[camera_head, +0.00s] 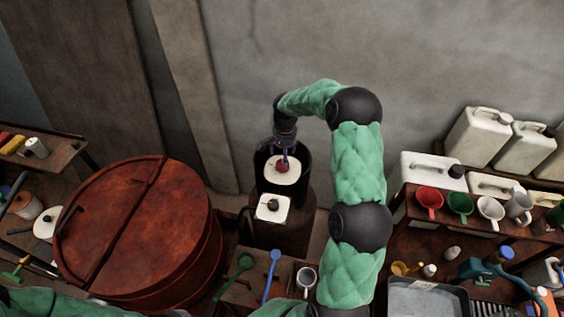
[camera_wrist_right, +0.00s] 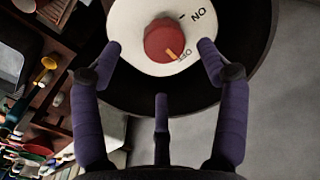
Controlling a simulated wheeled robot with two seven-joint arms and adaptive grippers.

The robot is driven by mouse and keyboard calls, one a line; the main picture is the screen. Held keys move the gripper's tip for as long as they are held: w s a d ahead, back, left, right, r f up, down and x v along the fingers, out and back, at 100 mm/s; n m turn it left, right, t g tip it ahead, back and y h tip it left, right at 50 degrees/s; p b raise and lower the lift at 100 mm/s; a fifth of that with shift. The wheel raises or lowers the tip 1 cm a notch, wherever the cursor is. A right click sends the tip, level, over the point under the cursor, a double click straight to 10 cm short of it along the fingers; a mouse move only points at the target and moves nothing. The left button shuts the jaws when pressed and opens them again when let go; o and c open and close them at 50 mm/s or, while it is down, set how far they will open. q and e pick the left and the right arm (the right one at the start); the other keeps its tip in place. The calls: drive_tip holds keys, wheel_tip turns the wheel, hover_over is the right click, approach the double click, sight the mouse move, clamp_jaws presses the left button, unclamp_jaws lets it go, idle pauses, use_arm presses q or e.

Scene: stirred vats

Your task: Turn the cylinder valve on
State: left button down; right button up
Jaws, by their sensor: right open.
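The cylinder valve is a red round knob (camera_wrist_right: 166,40) on a white dial plate (camera_wrist_right: 127,22) marked ON and OFF. The knob's orange pointer line points at OFF. In the head view the red knob (camera_head: 282,167) shows on its white plate (camera_head: 273,179), on top of a dark cylinder. My right gripper (camera_wrist_right: 160,50) has its purple fingers spread and empty, with fingertips on either side of the knob, apart from it. In the head view this gripper (camera_head: 286,155) hangs above the knob and partly covers it. My left gripper is out of view.
A second white plate with a dark knob (camera_head: 272,207) sits just in front. A large rusty red vat (camera_head: 140,228) stands left. A shelf with mugs and white jugs (camera_head: 478,133) is right. A small table (camera_head: 242,291) with ladles and a mug is in front.

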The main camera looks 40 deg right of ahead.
drive_tip(key=shift+w+f+p, duration=0.15)
drive_tip(key=shift+f+p, duration=0.15)
drive_tip(key=shift+f, duration=1.25)
drive_tip(key=shift+w+f+p, duration=0.15)
drive_tip(key=shift+f+p, duration=0.1)
drive_tip(key=shift+f, duration=1.3)
drive_tip(key=shift+s, duration=0.1)
drive_tip(key=c, duration=1.1)
